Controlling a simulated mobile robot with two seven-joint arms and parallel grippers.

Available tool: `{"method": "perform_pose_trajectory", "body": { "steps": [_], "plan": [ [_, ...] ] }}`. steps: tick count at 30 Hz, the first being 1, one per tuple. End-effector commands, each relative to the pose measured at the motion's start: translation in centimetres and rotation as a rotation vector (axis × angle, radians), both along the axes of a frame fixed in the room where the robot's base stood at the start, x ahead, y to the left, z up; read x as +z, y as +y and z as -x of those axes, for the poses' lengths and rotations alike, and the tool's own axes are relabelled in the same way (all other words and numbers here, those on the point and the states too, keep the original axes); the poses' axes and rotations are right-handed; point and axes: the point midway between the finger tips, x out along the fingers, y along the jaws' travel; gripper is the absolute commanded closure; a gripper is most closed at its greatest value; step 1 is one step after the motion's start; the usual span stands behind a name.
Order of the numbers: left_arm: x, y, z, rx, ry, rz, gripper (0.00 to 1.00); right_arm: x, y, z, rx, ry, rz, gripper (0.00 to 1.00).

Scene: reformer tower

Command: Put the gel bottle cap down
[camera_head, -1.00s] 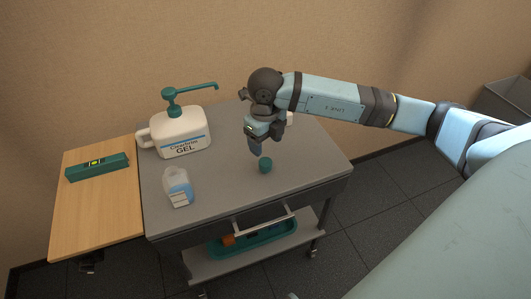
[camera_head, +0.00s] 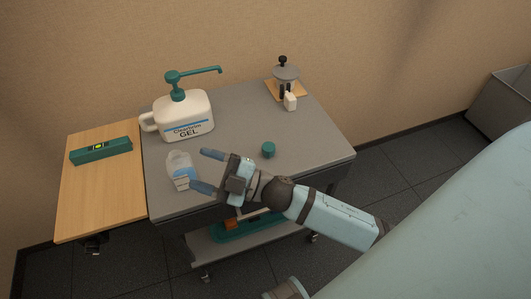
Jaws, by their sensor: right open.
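The gel bottle cap (camera_head: 268,149), small and teal, sits on the grey cart top (camera_head: 318,140), right of the middle. My right gripper (camera_head: 205,170) is open, its two blue-grey fingers spread and pointing left toward a small white and blue bottle (camera_head: 180,170). A large white gel jug (camera_head: 185,118) with a teal pump stands behind the small bottle. My left gripper is not in view.
A wooden side shelf (camera_head: 95,205) on the left holds a teal device (camera_head: 101,150). A small stand (camera_head: 287,75) on a wooden base and a white block (camera_head: 290,102) are at the back right. The cart's right front is clear.

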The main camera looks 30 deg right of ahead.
Motion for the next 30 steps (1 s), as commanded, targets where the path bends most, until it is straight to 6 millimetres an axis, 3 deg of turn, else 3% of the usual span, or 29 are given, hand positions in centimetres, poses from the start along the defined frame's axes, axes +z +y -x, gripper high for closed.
{"method": "perform_pose_trajectory", "body": {
  "steps": [3,6,9,12,16,24,26,30],
  "plan": [
    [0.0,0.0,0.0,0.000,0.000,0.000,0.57,-6.7,-3.5,1.0,-0.264,0.396,-0.152,0.37],
    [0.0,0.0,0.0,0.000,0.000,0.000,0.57,-12.8,-5.7,3.9,-0.419,0.719,-0.224,0.37],
    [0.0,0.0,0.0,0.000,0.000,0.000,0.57,-17.3,-6.7,7.3,-0.504,0.967,-0.257,0.37],
    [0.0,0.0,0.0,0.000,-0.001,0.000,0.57,-19.9,-7.0,10.0,-0.541,1.126,-0.275,0.37],
    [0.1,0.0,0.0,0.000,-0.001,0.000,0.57,-21.2,-7.1,11.5,-0.553,1.207,-0.281,0.37],
    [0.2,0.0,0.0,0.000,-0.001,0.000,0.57,-21.0,-7.1,11.4,-0.552,1.209,-0.280,0.37],
    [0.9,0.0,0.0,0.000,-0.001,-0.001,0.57,-20.4,-7.1,11.5,-0.553,1.208,-0.279,0.37],
    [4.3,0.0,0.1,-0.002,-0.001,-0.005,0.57,-17.2,-7.2,11.6,-0.556,1.206,-0.273,0.37]
  ]
}}
